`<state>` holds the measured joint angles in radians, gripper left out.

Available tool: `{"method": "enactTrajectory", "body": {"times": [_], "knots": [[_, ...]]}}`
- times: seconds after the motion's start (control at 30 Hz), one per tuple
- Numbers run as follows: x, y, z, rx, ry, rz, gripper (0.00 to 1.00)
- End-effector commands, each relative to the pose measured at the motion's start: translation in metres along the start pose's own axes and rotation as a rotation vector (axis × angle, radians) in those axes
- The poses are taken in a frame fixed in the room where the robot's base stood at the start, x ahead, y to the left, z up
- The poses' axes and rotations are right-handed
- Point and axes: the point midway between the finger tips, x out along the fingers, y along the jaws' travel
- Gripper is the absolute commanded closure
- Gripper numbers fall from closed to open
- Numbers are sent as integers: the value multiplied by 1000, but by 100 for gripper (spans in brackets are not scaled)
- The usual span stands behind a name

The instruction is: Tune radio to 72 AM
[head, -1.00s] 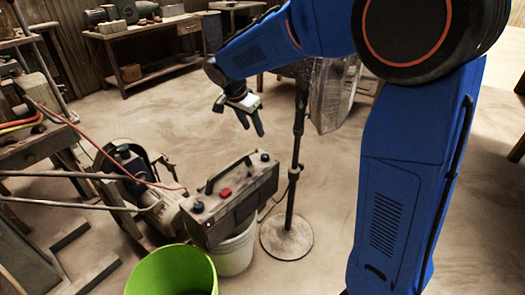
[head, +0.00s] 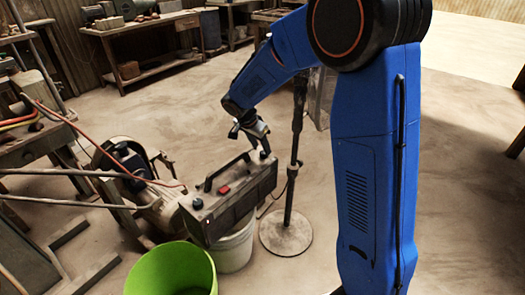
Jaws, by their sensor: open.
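The radio (head: 236,207) is a dark grey box with a carrying handle, a red button (head: 224,190) and a dark knob (head: 197,203) on its top left. It rests on a light bucket (head: 236,247). My gripper (head: 262,150) is open and points down at the radio's right top end, where the other knob sits. The fingers partly cover that knob, and I cannot tell whether they touch it. The tuning scale is too small to read.
A green bucket (head: 168,271) stands in front of the radio. A fan stand with a round base (head: 286,235) is close on the right. A machine with hoses and bars is on the left. Open floor lies further right.

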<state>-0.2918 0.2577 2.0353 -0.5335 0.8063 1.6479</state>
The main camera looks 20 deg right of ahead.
Motion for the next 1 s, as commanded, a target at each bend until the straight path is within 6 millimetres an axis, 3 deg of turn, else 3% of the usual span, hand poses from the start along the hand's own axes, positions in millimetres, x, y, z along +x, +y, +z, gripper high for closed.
{"method": "enactTrajectory", "body": {"times": [0.23, 0.63, 0.8, 1.0], "knots": [[27, 0, 0, 1, 0, 1, 55], [32, 0, 0, 1, 0, -1, 55], [32, 0, 0, 1, 0, 0, 96], [32, 0, 0, -4, 0, -2, 96]]}}
